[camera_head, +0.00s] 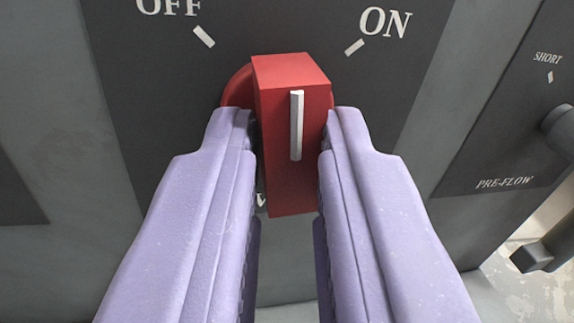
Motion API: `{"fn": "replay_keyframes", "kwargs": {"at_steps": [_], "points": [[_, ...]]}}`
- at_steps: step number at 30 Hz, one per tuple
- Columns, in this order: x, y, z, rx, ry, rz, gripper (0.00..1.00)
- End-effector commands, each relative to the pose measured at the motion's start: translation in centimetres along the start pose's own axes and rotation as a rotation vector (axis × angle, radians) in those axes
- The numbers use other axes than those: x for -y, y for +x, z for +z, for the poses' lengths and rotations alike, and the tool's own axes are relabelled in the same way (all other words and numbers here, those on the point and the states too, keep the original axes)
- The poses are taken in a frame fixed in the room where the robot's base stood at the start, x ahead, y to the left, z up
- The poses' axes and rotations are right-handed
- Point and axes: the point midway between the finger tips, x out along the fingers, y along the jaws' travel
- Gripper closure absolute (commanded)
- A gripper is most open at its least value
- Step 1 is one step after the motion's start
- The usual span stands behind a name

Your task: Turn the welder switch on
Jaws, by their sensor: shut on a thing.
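The welder switch (313,95) is a red knob with a raised block handle and a white pointer line, on a dark plate. Its block stands close to upright in the picture, and its pointer lies between the OFF mark (203,36) at upper left and the ON mark (355,47) at upper right. My gripper (288,120) has lilac fingers, one on each side of the red block, and is shut on it. The fingers hide parts of the plate and its lower lettering.
A second dark panel (500,150) at the right is marked SHORT and PRE-FLOW, with a grey knob (562,130) at the picture edge. A dark fitting (532,257) juts out at lower right. Another dark panel (15,195) shows at the left edge.

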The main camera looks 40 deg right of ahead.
Motion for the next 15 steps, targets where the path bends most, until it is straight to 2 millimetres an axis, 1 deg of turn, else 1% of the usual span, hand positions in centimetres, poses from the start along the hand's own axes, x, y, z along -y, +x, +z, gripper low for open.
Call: {"fn": "replay_keyframes", "kwargs": {"at_steps": [8, 15], "points": [[0.02, -0.03, -0.05, 0.013, 0.06, -0.001, 1.0], [0.02, -0.08, -0.12, 0.047, 0.218, -0.006, 1.0]]}}
